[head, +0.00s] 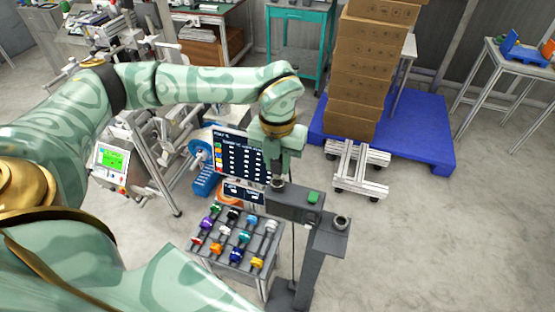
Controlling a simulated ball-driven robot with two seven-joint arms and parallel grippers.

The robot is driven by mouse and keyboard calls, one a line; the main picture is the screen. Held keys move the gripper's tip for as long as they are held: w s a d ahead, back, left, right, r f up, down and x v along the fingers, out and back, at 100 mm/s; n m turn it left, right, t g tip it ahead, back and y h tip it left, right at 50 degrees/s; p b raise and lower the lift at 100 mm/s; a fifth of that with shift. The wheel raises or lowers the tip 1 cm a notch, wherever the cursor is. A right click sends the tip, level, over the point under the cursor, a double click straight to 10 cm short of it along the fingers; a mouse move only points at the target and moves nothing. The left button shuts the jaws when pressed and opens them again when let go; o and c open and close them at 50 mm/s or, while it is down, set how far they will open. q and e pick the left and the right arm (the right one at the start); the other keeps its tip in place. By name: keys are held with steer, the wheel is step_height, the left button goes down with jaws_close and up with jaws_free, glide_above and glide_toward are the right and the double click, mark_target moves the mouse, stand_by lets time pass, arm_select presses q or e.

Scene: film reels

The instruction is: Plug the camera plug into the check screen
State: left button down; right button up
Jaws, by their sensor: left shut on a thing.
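My left gripper (278,174) points down at the centre of the head view, shut on a small dark piece, which I take to be the camera plug (278,184). The plug is at the left end of a grey box with a green patch; I cannot tell whether it touches the box or is seated in it. A dark screen with rows of white text and coloured squares (236,156), likely the check screen, stands just left of my gripper, which covers its right edge. A thin dark cable hangs below the box. My right gripper is not in view.
The grey box (290,207) sits by a dark post with a round fitting (341,222). A rack of coloured plugs or knobs (236,240) stands below the screen. Stacked cartons (365,60) stand on a blue pallet (425,135).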

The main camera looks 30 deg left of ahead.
arm_select(q)
steer(key=shift+f, duration=0.1)
steer(key=shift+f+b, duration=1.35)
steer(key=shift+f, duration=0.5)
steer(key=c, duration=1.1)
jaws_free()
step_height(320, 180, up, 16)
steer(key=shift+r, duration=0.2)
